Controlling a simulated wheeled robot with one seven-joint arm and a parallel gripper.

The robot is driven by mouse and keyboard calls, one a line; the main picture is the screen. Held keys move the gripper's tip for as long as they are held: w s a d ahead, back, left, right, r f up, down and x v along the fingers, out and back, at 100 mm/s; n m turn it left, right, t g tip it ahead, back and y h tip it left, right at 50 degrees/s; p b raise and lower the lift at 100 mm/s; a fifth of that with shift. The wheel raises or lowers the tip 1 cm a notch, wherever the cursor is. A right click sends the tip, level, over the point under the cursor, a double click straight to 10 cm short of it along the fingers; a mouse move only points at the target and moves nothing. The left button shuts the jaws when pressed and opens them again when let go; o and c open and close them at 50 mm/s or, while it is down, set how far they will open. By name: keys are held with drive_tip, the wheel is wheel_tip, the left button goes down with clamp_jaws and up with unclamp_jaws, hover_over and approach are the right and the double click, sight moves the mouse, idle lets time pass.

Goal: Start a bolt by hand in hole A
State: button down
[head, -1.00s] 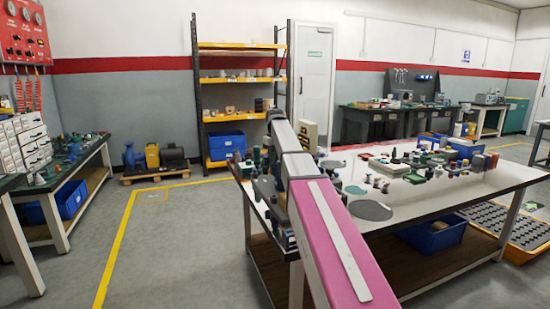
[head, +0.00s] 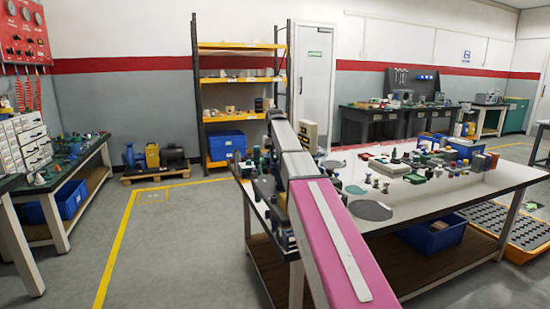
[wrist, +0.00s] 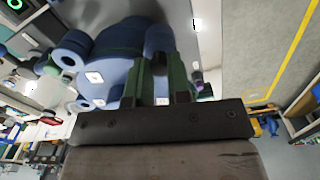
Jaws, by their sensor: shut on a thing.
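In the wrist view my gripper (wrist: 160,82) shows two green fingers close together, reaching over a blue housing. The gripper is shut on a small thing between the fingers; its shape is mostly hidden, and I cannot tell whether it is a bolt. The blue housing (wrist: 120,45) has a large rounded body. A blue round boss (wrist: 158,40) stands just beyond the fingertips, and a blue ring-shaped flange (wrist: 72,50) is on the left. Hole A cannot be made out. In the head view my own arm covers the gripper and the work spot.
The white workbench (head: 440,205) holds many small parts, with a dark round plate (head: 370,210) near its front edge. Open floor (head: 185,250) with a yellow line (head: 118,250) lies to the left.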

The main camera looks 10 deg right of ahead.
drive_tip(key=shift+m, duration=0.9)
drive_tip(key=c, duration=1)
unclamp_jaws()
drive_tip(key=shift+r, duration=4.5)
